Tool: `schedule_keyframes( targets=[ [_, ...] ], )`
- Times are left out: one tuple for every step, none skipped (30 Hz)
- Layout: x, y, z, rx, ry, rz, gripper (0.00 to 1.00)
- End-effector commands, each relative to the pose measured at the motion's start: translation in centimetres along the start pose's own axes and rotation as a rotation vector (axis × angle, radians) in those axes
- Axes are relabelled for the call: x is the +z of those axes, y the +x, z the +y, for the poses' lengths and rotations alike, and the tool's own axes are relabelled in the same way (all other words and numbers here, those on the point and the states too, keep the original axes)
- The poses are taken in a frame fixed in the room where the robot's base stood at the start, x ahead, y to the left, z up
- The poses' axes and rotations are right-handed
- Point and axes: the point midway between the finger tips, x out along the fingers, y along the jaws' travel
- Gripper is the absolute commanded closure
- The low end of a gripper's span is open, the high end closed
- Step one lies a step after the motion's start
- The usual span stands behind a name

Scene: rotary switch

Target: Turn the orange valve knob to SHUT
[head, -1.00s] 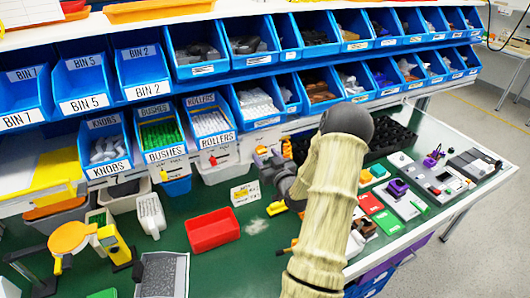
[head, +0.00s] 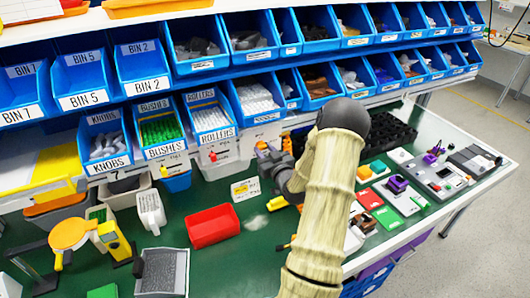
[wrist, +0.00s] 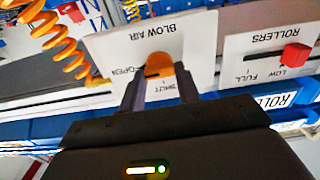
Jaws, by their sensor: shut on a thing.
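The orange valve knob (wrist: 160,64) is on a white plate (wrist: 190,42) marked BLOW AIR, OPEN and SHUT, which appears upside down in the wrist view. My gripper (wrist: 160,84) is shut on the knob, with one dark finger on each side. The SHUT lettering lies between the fingers and OPEN is just left of them. The knob's exact pointing direction is hard to tell. In the head view my gripper (head: 268,153) is at the shelf's front edge, right of the ROLLERS bin, and mostly hides the knob.
An orange coiled hose (wrist: 62,42) hangs close to the plate. A ROLLERS level plate with a red slider (wrist: 295,55) is beside it. Blue bins fill the shelves above. A red tray (head: 212,226) and a yellow-marked card (head: 245,189) lie on the green bench below.

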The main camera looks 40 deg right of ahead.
Motion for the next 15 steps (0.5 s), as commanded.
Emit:
schedule_keyframes(
  targets=[
    [0.18, 0.02, -0.06, -0.001, -0.015, 0.001, 0.9],
    [0.22, 0.03, -0.08, -0.001, -0.024, 0.002, 0.9],
    [0.29, 0.03, -0.1, -0.002, -0.039, 0.001, 0.9],
    [0.33, 0.03, -0.11, -0.002, -0.052, 0.001, 0.9],
    [0.34, 0.03, -0.11, -0.002, -0.066, 0.002, 0.9],
    [0.38, 0.04, -0.12, -0.002, -0.085, 0.003, 0.9],
    [0.42, 0.04, -0.13, -0.002, -0.101, 0.003, 0.9],
    [0.44, 0.04, -0.14, -0.002, -0.12, 0.003, 0.9],
    [0.48, 0.05, -0.17, -0.002, -0.146, 0.004, 0.9],
    [0.52, 0.06, -0.18, -0.002, -0.165, 0.004, 0.9],
    [0.51, 0.05, -0.16, -0.001, -0.187, 0.005, 0.9],
    [0.59, 0.05, -0.18, -0.001, -0.217, 0.005, 0.9],
    [0.58, 0.06, -0.23, -0.001, -0.24, 0.006, 0.9],
    [0.64, 0.05, -0.2, -0.001, -0.264, 0.005, 0.9],
    [0.66, 0.05, -0.23, -0.001, -0.297, 0.005, 0.9]
  ],
)
